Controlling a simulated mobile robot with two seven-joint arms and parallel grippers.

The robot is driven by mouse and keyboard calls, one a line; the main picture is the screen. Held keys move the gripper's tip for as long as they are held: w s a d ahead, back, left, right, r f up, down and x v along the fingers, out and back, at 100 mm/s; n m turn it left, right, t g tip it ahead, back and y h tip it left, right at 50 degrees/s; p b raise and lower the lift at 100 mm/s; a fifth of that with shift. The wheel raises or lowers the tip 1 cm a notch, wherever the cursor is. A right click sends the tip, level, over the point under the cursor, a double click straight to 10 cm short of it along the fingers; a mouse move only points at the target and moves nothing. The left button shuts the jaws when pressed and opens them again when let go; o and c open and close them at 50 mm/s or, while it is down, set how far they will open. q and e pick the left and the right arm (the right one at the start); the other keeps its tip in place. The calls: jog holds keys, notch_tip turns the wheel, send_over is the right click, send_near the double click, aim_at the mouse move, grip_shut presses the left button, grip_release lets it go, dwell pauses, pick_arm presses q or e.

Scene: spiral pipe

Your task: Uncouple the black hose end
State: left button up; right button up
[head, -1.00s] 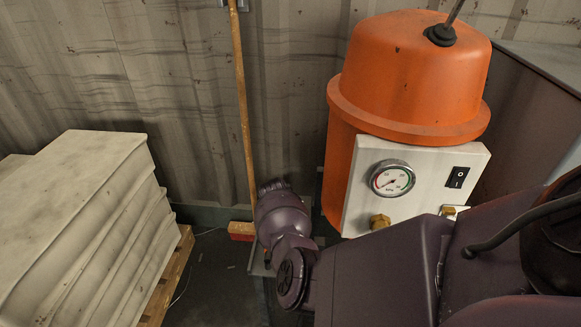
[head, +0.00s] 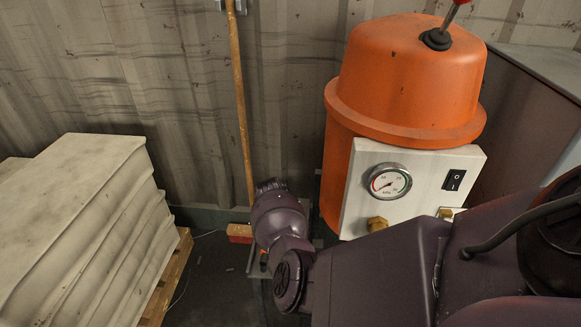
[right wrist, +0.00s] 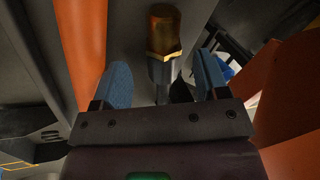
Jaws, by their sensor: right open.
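In the right wrist view, a brass fitting (right wrist: 165,28) with a hex nut points toward my right gripper. Below the nut is a dark grey cylindrical end (right wrist: 162,72), which looks like the black hose end. My right gripper (right wrist: 163,66) is open, with one blue-padded finger on each side of this end and a visible gap on both sides. Whether the hose continues below is hidden by the gripper body. In the head view, brass fittings (head: 377,224) sit low on the white gauge panel (head: 360,200); my right arm covers the area below. My left gripper is not in view.
The orange tank (head: 400,85) carries the panel with its gauge (head: 388,182) and black switch (head: 454,180). A broom (head: 240,110) leans on the corrugated wall. Stacked pale sacks (head: 75,200) on a pallet (head: 165,280) stand at left. Dark floor between is mostly clear.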

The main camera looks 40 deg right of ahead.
jog(key=p+v, duration=0.2)
jog(key=v, duration=0.7)
jog(key=shift+r, duration=0.3)
jog(key=shift+w, duration=0.15)
